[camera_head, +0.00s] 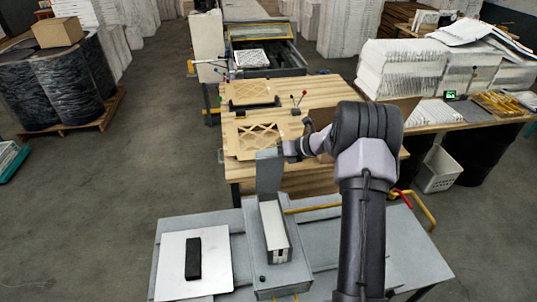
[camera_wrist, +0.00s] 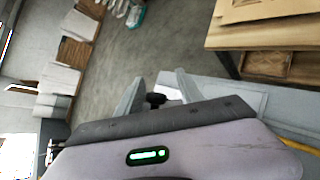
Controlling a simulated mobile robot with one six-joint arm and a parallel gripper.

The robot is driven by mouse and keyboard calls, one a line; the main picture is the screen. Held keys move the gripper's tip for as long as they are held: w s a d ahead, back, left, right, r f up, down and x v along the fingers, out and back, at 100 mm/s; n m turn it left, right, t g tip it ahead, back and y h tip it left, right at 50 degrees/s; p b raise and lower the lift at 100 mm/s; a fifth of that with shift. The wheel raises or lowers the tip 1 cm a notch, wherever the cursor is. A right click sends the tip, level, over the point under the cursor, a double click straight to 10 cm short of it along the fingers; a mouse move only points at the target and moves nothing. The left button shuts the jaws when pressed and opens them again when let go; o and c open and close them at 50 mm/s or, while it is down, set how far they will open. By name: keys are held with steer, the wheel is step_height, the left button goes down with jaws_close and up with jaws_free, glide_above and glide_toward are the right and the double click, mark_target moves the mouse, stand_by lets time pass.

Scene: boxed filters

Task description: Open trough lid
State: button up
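The trough (camera_head: 303,272) is a grey box on the grey bench, with a long white block (camera_head: 272,226) in its channel. A flat grey plate, which looks like the lid (camera_head: 268,175), stands roughly upright at the trough's far end. My gripper (camera_head: 287,150) is beside the plate's upper right edge; the arm hides part of it. In the wrist view, my gripper's two pale fingers (camera_wrist: 160,78) are apart. A black knob (camera_wrist: 156,99) sits between them, with a gap visible on the right finger's side. Contact with the lid cannot be told.
A white sheet (camera_head: 180,262) with a black block (camera_head: 193,258) lies left of the trough on the bench (camera_head: 400,245). Behind stands a wooden table (camera_head: 290,100) with lattice frames (camera_head: 265,138). A yellow bent bar (camera_head: 424,207) is at the right.

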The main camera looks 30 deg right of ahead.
steer(key=b+v, duration=0.2)
steer(key=v, duration=1.5)
steer(key=shift+s+r, duration=0.2)
steer(key=shift+s, duration=0.1)
